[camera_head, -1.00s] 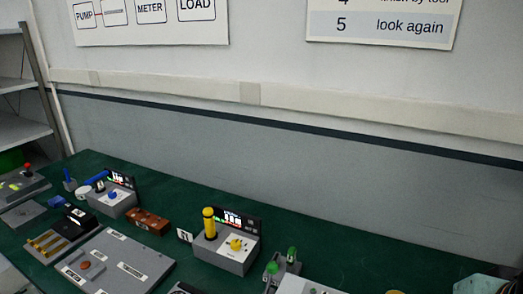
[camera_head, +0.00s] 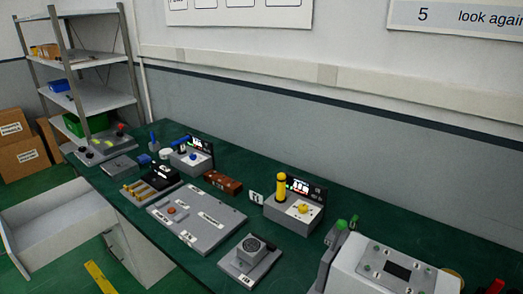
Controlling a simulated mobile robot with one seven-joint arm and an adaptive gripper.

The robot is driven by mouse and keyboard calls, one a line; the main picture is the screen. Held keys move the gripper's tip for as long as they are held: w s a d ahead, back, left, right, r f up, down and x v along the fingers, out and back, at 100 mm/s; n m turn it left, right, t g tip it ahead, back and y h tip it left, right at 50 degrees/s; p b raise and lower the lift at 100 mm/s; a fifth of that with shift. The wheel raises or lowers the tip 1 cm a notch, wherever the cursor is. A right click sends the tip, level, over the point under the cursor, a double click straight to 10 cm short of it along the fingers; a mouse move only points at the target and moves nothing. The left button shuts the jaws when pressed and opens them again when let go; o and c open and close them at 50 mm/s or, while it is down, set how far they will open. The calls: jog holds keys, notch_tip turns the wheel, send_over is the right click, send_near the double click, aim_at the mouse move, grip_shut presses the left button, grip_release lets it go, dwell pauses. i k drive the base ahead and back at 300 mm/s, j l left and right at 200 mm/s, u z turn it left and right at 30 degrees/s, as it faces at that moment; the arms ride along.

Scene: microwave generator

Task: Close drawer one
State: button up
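A light grey drawer (camera_head: 62,222) is pulled out at the lower left, beside the green workbench (camera_head: 150,215). It looks open and empty inside. A white cabinet body (camera_head: 143,252) stands next to it under the bench edge. I cannot read any number on the drawer, so I cannot tell whether it is drawer one. My gripper is not in view.
On the bench are a grey panel (camera_head: 197,217), a box with a yellow handle (camera_head: 294,211), a dial block (camera_head: 250,258) and a white device (camera_head: 393,268). Shelves (camera_head: 90,98) and cardboard boxes (camera_head: 22,150) stand at the left. A yellow strip (camera_head: 100,277) lies on the floor.

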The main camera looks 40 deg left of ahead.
aim_at(38, 230)
jog(key=k+u, duration=0.1)
jog(key=u, duration=0.35)
jog(key=k+u, duration=0.1)
jog(key=u, duration=1.6)
jog(key=j+u, duration=0.15)
jog(key=j, duration=0.2)
jog(key=i+j+u, duration=0.2)
jog(key=i+j, duration=0.1)
jog(key=j, duration=0.3)
jog(key=i+j, duration=0.15)
jog(key=j, duration=0.3)
jog(key=i+j, duration=0.1)
jog(key=j, duration=0.3)
jog(key=i+j, duration=0.1)
jog(key=j, duration=0.3)
jog(key=i+j, duration=0.15)
jog(key=j, duration=0.25)
jog(key=i+j, duration=0.15)
jog(key=i, duration=0.35)
jog(key=i+j+z, duration=0.1)
jog(key=i, duration=0.45)
jog(key=i+j, duration=0.2)
jog(key=i, duration=0.3)
jog(key=i+j, duration=0.15)
jog(key=i, duration=0.35)
jog(key=z, duration=0.05)
